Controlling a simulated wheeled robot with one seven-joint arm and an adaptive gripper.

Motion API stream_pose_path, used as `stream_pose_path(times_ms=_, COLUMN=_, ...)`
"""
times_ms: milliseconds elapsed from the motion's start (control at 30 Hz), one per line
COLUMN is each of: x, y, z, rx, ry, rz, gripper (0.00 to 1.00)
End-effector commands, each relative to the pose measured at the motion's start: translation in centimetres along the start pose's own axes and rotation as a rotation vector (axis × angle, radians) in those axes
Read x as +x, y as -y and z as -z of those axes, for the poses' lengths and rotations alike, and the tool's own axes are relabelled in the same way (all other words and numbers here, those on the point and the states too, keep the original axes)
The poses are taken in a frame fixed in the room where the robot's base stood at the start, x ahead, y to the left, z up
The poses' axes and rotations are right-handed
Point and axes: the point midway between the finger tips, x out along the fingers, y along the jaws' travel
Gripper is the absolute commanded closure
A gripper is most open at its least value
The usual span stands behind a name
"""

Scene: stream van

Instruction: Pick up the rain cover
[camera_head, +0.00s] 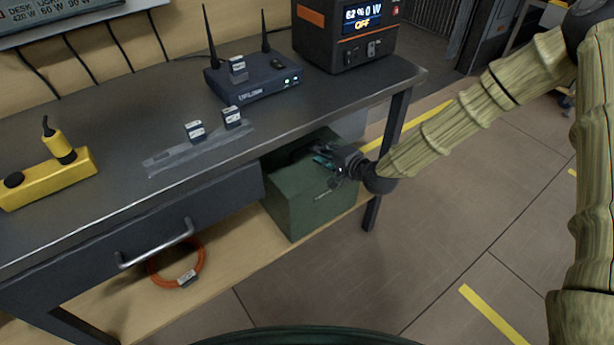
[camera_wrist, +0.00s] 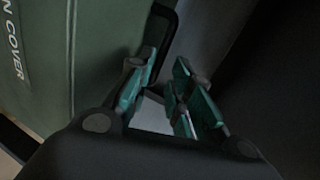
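The rain cover is a dark green box-shaped case (camera_head: 308,198) on the low shelf under the bench. In the wrist view its green side (camera_wrist: 40,55) fills the left, with white lettering that ends in "N COVER". A black handle-like strip (camera_wrist: 172,20) curves beside the case and runs down toward my fingers. My gripper (camera_head: 322,161) is at the upper right part of the case, beneath the bench top. In the wrist view its teal fingers (camera_wrist: 165,90) stand apart with a gap between them. I cannot tell whether either finger touches the strip.
The dark bench top (camera_head: 110,130) overhangs the case. A bench leg (camera_head: 385,165) stands just to the right, near my arm. An orange cable coil (camera_head: 176,264) lies on the shelf at left. A router (camera_head: 253,78) and a power station (camera_head: 345,35) stand on the bench.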

Motion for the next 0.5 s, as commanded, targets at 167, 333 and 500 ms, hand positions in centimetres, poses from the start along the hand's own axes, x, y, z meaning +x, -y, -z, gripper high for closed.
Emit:
stream_pose_path(times_ms=167, x=2.3, y=-0.1, z=-0.1, rx=-0.002, ry=0.001, rz=-0.001, gripper=0.79)
stream_pose_path(times_ms=333, x=3.1, y=-0.1, z=-0.1, rx=-0.001, ry=0.0, rz=-0.001, gripper=0.79)
stream_pose_path(times_ms=500, x=4.5, y=-0.1, z=-0.1, rx=-0.003, ry=-0.001, rz=-0.001, gripper=0.79)
